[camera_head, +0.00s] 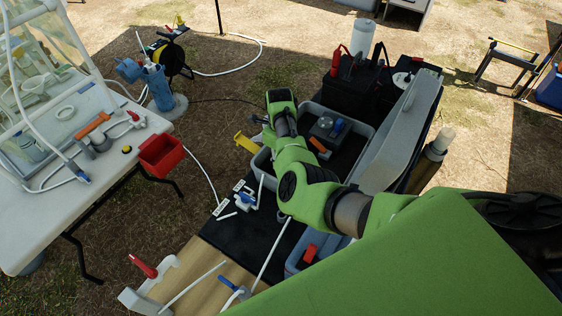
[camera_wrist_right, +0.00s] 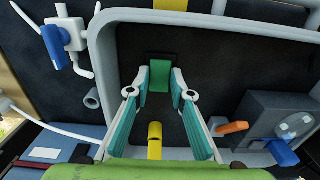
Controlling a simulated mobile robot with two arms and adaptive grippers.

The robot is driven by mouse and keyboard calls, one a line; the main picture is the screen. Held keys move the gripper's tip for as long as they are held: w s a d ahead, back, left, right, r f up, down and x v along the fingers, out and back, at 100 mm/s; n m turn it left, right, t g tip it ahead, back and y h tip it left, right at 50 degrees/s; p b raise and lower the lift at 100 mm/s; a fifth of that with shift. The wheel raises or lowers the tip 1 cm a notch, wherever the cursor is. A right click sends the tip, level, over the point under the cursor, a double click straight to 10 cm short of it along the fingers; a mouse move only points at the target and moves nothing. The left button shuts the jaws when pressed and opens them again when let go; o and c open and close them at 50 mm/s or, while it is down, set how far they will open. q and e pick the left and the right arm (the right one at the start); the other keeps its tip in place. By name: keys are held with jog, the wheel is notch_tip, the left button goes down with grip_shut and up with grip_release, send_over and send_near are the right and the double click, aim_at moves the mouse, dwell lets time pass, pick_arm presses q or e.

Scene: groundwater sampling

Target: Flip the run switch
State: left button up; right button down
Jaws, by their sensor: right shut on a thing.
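In the right wrist view my right gripper (camera_wrist_right: 161,82) points down into a grey-walled tray (camera_wrist_right: 108,85). Its two teal-padded fingers close in on a green block (camera_wrist_right: 159,77), which sits between the fingertips with a dark slot just above it. I cannot tell from its looks whether this green block is the run switch. In the head view my green right arm reaches over the tray (camera_head: 262,163), and its wrist hides the gripper and the block. My left gripper is not in view.
A grey box with a round dial (camera_wrist_right: 298,122), an orange handle (camera_wrist_right: 232,127) and a blue part (camera_wrist_right: 282,152) stand right of the gripper. A yellow piece (camera_wrist_right: 155,140) lies between the fingers' bases. A blue-handled white valve (camera_wrist_right: 58,36) is outside the tray. A white table (camera_head: 40,215) stands left.

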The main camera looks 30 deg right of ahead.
jog(key=shift+s+f, duration=0.1)
jog(key=shift+f, duration=0.05)
jog(key=c, duration=1.8)
grip_release()
jog(key=r, duration=1.2)
jog(key=shift+w+a, duration=0.1)
jog(key=shift+w, duration=0.1)
